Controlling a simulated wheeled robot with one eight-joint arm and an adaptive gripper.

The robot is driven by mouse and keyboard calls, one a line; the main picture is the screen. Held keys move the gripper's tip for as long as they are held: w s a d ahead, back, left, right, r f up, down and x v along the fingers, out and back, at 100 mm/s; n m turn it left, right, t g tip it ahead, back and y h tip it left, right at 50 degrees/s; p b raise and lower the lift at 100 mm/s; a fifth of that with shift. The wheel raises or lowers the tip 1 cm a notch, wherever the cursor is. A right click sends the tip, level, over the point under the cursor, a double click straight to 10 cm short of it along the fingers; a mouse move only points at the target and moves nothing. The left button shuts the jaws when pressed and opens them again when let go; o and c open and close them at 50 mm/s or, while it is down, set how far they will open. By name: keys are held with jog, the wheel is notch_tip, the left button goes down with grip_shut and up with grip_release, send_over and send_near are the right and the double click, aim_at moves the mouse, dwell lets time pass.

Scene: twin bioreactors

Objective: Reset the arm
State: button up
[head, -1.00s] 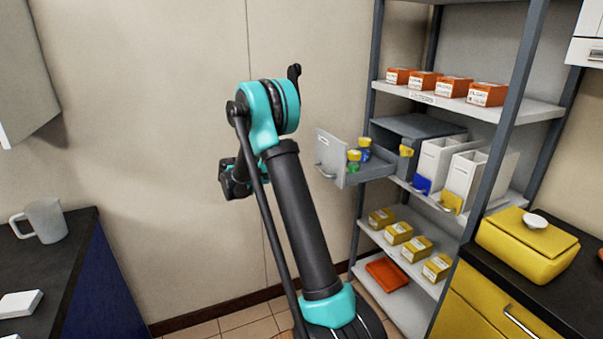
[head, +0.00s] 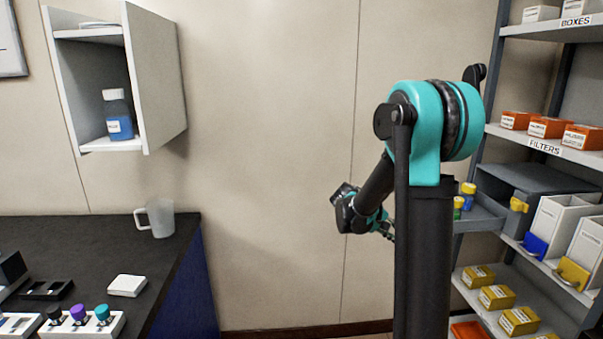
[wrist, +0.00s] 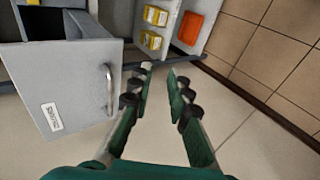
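My gripper (wrist: 161,73) shows in the wrist view with its two green and black fingers apart and nothing between them. It points down over bare floor, just beside the grey drawer front (wrist: 77,88) with its handle. In the head view my arm stands raised in the right half. Its wrist end bends to the left in front of the wall, and the fingers there are too small to read.
A grey shelf rack (head: 497,45) stands at the right, with an open drawer (head: 478,218) holding capped bottles. The wall between is clear.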

jog(key=s+a+f+y, duration=0.3)
jog(key=s+a, duration=0.1)
jog(key=s, duration=0.4)
jog(key=s+a+f+m+t+y, duration=0.1)
jog(key=s+a+f+y, duration=0.2)
jog(key=s+a, duration=0.2)
jog(key=s+a+f+t+y, duration=0.1)
jog(key=s+a+f+y, duration=0.2)
jog(key=s, duration=0.8)
jog(key=shift+s+a+m+y, duration=0.3)
jog(key=shift+s+a+y, duration=0.15)
jog(key=shift+a, duration=0.2)
